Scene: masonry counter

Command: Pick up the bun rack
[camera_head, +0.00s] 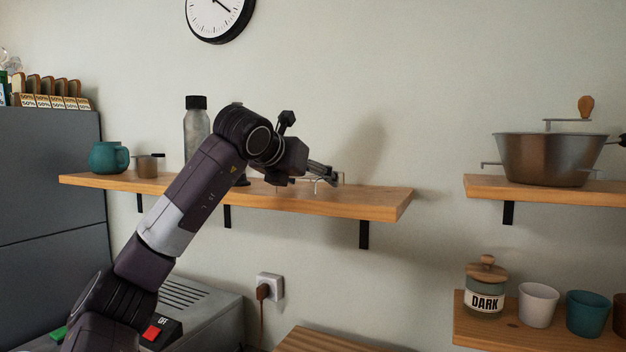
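My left gripper (327,175) is over the right part of the middle wooden shelf (375,199), its fingers pointing right. It shows small and side-on, so I cannot tell whether it is open or shut. A thin, light wire piece (316,184) shows at the fingertips, just above the shelf top. It may be part of the bun rack, but most of it is hidden behind the gripper, and I cannot tell whether it is held. My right gripper is not in view.
A grey bottle (196,132), teal pot (108,158) and small metal cup (147,166) stand on the shelf's left. A large metal pan (545,160) sits on the right shelf. Below are a DARK jar (485,290) and cups. The shelf's right end is bare.

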